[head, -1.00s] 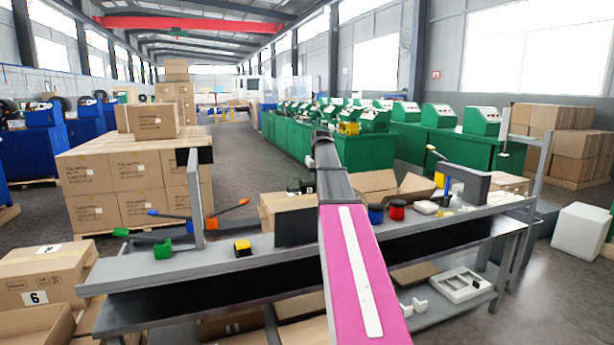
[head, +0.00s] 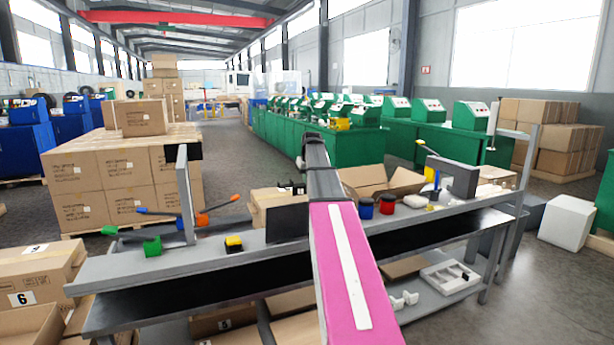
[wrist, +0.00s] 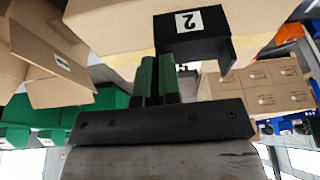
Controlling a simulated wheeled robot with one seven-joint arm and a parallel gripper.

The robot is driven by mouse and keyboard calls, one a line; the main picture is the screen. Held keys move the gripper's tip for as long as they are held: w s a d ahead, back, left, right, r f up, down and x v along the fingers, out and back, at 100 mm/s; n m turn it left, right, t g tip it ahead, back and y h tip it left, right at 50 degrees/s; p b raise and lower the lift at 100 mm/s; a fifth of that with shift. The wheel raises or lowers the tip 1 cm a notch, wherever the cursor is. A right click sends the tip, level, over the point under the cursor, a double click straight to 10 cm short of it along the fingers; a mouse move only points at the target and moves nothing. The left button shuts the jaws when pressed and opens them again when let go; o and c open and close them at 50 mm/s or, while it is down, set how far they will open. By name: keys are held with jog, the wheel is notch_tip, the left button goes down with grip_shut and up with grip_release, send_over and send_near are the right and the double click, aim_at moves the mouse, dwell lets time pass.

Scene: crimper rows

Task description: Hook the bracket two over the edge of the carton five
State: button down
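The bracket two is a black angled piece with a white "2" label (wrist: 199,38) in the wrist view, which is upside down. Its dark shape (head: 298,187) also shows in the head view, beside the end of my arm. My gripper (wrist: 158,62) has two green fingers close together, their tips against one end of the bracket; the contact itself is partly hidden. A brown carton (wrist: 120,22) is right behind the bracket. In the head view a carton (head: 270,206) stands below it, behind the bench.
The grey bench (head: 200,262) carries a dark upright plate (head: 287,224), a green block (head: 152,247), blue and red spools (head: 387,205) and a grey frame (head: 461,179). An open carton (head: 372,186) with raised flaps stands behind it. A carton marked 6 (head: 45,280) is at lower left.

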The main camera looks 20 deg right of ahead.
jog(key=shift+f, duration=3.7)
jog(key=c, duration=1.2)
grip_release()
jog(key=shift+c, duration=0.2)
jog(key=v, duration=1.1)
jog(key=shift+f, duration=0.1)
